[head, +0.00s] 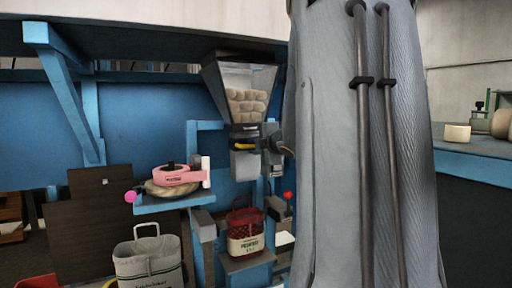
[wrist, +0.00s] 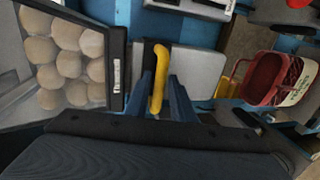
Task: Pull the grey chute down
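The grey chute (head: 244,165) hangs below a clear-fronted hopper (head: 247,90) of round tan items. Its yellow handle (head: 243,147) is on its upper front. In the wrist view the chute (wrist: 193,72) is a pale grey box, with the yellow handle (wrist: 158,72) along its edge. My gripper (wrist: 163,82) has its blue fingers on either side of the handle. They are spread, with a gap on the right; whether the left one touches it I cannot tell. In the head view my wrist is beside the chute, and the fingers are hard to make out.
A red and cream basket (head: 245,232) stands on a shelf under the chute; it also shows in the wrist view (wrist: 275,80). A red knob (head: 287,195) is at the right. A pink device (head: 172,176) sits on a blue shelf at left. A white bag (head: 148,265) stands below.

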